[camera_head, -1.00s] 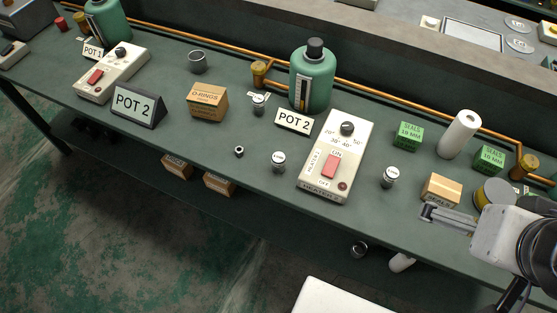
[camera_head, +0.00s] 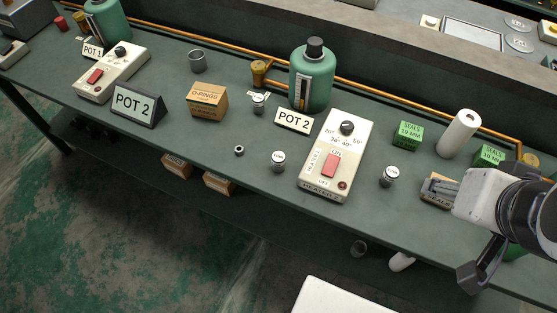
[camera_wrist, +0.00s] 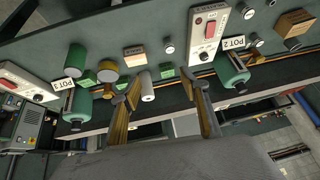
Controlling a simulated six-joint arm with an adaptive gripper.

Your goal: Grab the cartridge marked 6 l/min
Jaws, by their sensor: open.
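Three small metal cylinders with white tops look like cartridges. One (camera_head: 389,176) stands right of the Heater 2 box, one (camera_head: 278,161) stands left of it, and one (camera_head: 259,104) stands behind, near the brass valve. Their markings are too small to read, so I cannot tell which is 6 l/min. In the wrist view the right-hand cylinder (camera_wrist: 169,46) stands beyond my fingers, with the left-hand one (camera_wrist: 248,12) near the top edge. My gripper (camera_head: 439,188) is at the right, over the tan seals box and right of the nearest cylinder. In the wrist view my gripper (camera_wrist: 165,100) is open and empty.
The white Heater 2 box (camera_head: 338,155) stands mid-bench, with a green bottle (camera_head: 313,75) behind it. Green seals boxes (camera_head: 408,136) and a white roll (camera_head: 458,134) stand at the back right. An O-rings box (camera_head: 207,101) is further left. The front strip between the cylinders and bench edge is clear.

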